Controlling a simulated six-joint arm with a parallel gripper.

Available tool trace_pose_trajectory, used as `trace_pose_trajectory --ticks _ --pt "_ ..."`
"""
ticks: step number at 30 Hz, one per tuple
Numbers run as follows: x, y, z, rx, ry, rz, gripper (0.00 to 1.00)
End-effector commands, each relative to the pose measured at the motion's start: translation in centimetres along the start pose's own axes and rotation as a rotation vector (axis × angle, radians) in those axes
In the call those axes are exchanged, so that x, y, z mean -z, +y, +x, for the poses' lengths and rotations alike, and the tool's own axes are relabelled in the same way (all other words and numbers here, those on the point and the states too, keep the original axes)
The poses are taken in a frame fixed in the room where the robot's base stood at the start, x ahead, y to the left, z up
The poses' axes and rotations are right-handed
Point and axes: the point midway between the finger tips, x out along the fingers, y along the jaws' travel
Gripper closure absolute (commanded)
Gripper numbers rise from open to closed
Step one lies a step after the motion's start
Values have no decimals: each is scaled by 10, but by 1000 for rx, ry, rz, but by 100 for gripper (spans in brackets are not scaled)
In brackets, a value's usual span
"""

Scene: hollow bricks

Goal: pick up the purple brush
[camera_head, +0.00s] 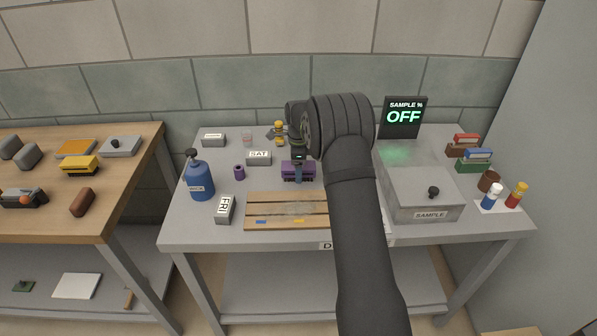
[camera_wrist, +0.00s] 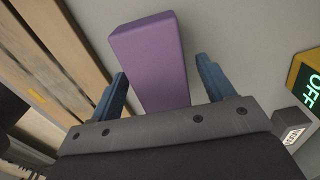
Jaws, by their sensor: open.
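The purple brush (camera_head: 291,167) lies on the grey table, behind the slatted wooden board; its lower part is hard to make out. In the wrist view its plain purple top (camera_wrist: 150,55) runs between my two blue fingers. My gripper (camera_wrist: 160,78) is open, with one finger on each side of the brush and a visible gap at the right finger. In the head view my gripper (camera_head: 298,174) is at the brush, partly in front of it, and my arm hides the table to the right. I cannot tell whether a finger touches the brush.
The slatted board (camera_head: 285,208) lies in front. A blue bottle (camera_head: 200,180), a small purple ring (camera_head: 239,172) and a SAT block (camera_head: 259,157) stand left and behind. A grey SAMPLE box (camera_head: 422,190) and an OFF display (camera_head: 403,117) are right. Clear table lies around the ring.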

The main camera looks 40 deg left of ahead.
Motion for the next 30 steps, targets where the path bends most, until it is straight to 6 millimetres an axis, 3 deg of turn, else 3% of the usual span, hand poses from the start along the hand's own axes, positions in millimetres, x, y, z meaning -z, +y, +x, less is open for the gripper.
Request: trace_pose_trajectory --ticks 4,5,12,23,30 --pt "0 0 0 0 0 0 25" --pt "0 0 0 0 0 0 29" --pt "0 0 0 0 0 0 76" --pt "0 0 -5 2 0 0 76" --pt "0 -1 -36 4 -1 0 76"
